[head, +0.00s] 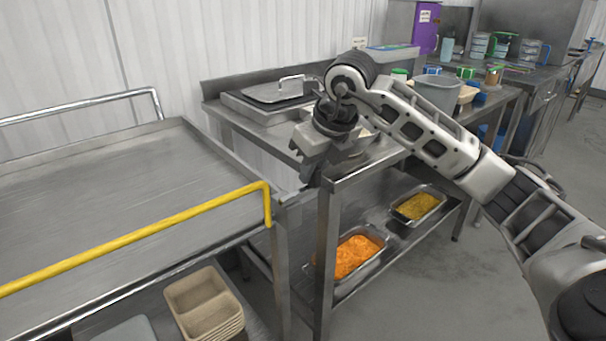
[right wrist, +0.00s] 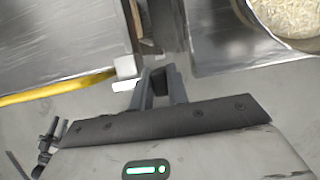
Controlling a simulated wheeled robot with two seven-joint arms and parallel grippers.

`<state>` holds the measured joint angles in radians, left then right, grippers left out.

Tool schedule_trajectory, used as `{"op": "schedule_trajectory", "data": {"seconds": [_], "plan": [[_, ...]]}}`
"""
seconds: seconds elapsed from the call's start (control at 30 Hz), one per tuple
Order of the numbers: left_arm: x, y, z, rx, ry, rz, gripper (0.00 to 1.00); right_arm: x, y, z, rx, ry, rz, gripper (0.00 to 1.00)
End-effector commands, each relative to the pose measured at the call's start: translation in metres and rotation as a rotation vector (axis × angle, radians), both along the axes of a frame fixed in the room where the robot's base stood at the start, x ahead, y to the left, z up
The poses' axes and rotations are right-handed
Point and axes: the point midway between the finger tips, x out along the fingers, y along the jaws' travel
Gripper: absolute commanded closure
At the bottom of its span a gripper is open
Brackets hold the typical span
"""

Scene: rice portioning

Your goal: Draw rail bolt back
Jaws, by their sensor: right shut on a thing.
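The yellow rail (head: 140,235) runs along the near side of the steel cart (head: 95,170) and bends down at the cart's right corner. It also shows at the left of the right wrist view (right wrist: 60,87). My right gripper (head: 307,178) points down beside that corner, close to the steel table's front left corner. In the right wrist view its fingers (right wrist: 158,85) are close together, by a small pale block (right wrist: 125,67) at the rail's end. They are shut on the rail bolt, which is mostly hidden between them. My left gripper is not in view.
The steel table (head: 375,158) stands right of the cart with a narrow gap. A lidded pan (head: 275,92) and a grey bin (head: 437,93) stand on it. Its lower shelf holds orange (head: 355,257) and yellow (head: 417,206) food pans. Stacked tan trays (head: 205,300) sit below the cart.

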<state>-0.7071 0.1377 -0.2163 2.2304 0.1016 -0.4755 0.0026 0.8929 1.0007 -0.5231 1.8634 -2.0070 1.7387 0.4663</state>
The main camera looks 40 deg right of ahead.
Motion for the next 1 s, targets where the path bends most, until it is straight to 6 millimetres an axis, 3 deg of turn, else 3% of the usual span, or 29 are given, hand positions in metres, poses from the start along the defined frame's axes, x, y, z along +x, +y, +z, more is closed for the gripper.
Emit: {"op": "schedule_trajectory", "data": {"seconds": [0.17,0.2,0.27,0.67,1.0], "plan": [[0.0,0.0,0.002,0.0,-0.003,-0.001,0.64,0.0,0.0,0.0,-0.002,0.0,-0.002,1.0],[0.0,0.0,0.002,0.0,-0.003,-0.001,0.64,0.0,0.0,0.0,-0.002,0.0,-0.002,0.75],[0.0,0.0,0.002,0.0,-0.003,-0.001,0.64,0.0,0.0,0.0,-0.001,0.0,-0.002,0.62],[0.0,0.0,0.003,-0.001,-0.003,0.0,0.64,-0.003,0.0,0.009,0.0,-0.003,-0.001,0.62],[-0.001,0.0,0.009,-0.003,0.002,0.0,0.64,-0.03,-0.002,0.078,-0.002,-0.007,-0.001,0.62]]}}
